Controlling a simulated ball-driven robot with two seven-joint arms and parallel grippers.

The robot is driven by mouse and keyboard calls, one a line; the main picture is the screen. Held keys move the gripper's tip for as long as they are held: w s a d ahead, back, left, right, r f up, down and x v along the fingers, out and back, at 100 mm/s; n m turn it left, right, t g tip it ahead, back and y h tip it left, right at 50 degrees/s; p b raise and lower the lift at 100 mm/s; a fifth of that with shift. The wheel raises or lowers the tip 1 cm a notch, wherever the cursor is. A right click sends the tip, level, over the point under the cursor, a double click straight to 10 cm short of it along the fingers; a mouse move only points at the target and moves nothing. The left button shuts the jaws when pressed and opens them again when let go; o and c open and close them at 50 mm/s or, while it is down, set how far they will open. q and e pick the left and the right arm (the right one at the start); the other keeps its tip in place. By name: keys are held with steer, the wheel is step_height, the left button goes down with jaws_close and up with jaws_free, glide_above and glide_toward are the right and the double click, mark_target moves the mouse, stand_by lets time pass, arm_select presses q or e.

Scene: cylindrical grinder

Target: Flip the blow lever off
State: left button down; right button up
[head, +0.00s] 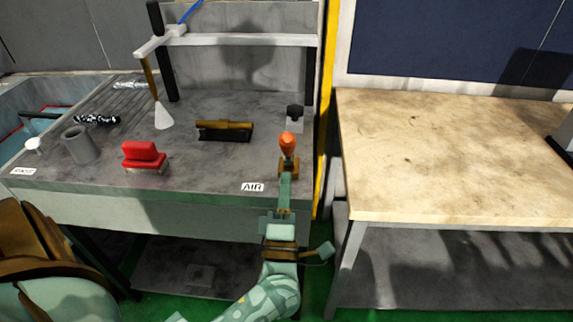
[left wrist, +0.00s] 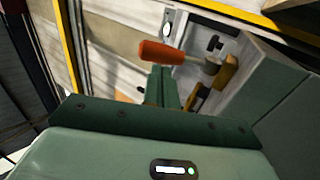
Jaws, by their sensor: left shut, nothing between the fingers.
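The blow lever has an orange handle (head: 287,144) above a brass-coloured fitting (head: 288,168), near the right front corner of the grey bench, behind the AIR label (head: 252,187). My left gripper (head: 286,179) is shut and empty just in front of the fitting. In the left wrist view the orange handle (left wrist: 160,52) lies across just beyond the tips of my shut left gripper (left wrist: 162,70). A grey valve body and a brass-coloured part (left wrist: 226,72) show to its right. I cannot tell whether the fingers touch the handle. My right gripper is not in view.
A black knob (head: 294,112) on a grey block stands behind the lever. A red-handled brush (head: 144,156), a brown-and-black tool (head: 224,130) and a grey cup (head: 80,146) are on the bench. A yellow post (head: 325,110) and a wooden-topped table (head: 440,150) are at right.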

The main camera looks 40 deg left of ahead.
mark_target(287, 152)
arm_select(q)
steer(key=shift+x, duration=2.15)
